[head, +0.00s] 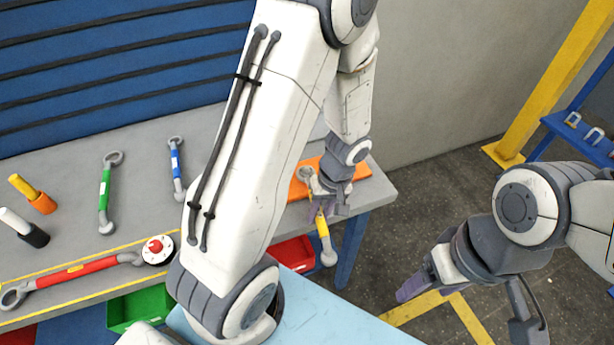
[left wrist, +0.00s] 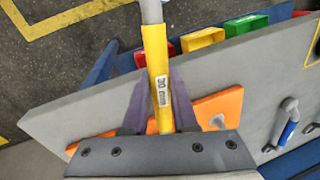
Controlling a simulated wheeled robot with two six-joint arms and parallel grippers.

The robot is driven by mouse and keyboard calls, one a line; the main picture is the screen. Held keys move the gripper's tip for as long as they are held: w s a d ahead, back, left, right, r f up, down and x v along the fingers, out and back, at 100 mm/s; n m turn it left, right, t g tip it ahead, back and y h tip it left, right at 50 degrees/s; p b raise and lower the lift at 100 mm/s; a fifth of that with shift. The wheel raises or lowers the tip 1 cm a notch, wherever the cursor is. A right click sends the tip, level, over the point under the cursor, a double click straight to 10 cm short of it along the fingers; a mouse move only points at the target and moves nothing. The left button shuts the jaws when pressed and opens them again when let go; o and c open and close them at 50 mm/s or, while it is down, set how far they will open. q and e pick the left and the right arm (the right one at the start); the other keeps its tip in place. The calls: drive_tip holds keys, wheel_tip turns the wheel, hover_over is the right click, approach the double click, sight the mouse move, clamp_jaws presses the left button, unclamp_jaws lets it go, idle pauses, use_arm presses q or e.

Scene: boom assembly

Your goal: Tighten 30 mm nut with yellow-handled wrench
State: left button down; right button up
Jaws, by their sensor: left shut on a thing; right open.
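My left gripper (head: 322,207) is shut on the yellow-handled wrench (head: 322,227) at the far right end of the bench. In the left wrist view the yellow handle (left wrist: 156,60) runs between the purple fingers and carries a white label ending in "mm". One grey wrench end hangs past the bench edge in the head view. An orange plate (head: 298,188) lies under the gripper, also visible in the left wrist view (left wrist: 215,108). A small grey round part (left wrist: 218,122) shows against it; I cannot tell whether it is the nut. My right gripper (head: 412,288) is open, empty, over the floor.
On the grey bench lie a green-handled wrench (head: 104,190), a blue-handled wrench (head: 176,165) and a long red wrench (head: 75,268) beside a red button (head: 155,246). Green (head: 140,308) and red (head: 291,252) bins sit below the front edge. A yellow post (head: 550,80) stands right.

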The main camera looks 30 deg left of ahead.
use_arm(q)
drive_tip(key=shift+s+a, duration=0.15)
idle(0.3)
drive_tip(key=shift+s+a+m, duration=0.2)
drive_tip(key=shift+a+m, duration=0.1)
drive_tip(key=shift+m, duration=0.2)
drive_tip(key=shift+s+b, duration=0.1)
drive_tip(key=shift+b, duration=0.25)
drive_tip(key=shift+s+a+m, duration=0.25)
drive_tip(key=shift+a+m, duration=0.05)
drive_tip(key=shift+a, duration=0.05)
drive_tip(key=shift+a, duration=0.1)
drive_tip(key=shift+s+a+m+b, duration=0.25)
drive_tip(key=shift+a+m+b, duration=0.05)
drive_tip(key=shift+m+b, duration=0.15)
drive_tip(key=shift+a, duration=0.1)
drive_tip(key=shift+s+a, duration=0.1)
drive_tip(key=shift+s, duration=0.05)
drive_tip(key=shift+s+a+m, duration=0.1)
drive_tip(key=shift+a+m, duration=0.1)
drive_tip(key=shift+m, duration=0.05)
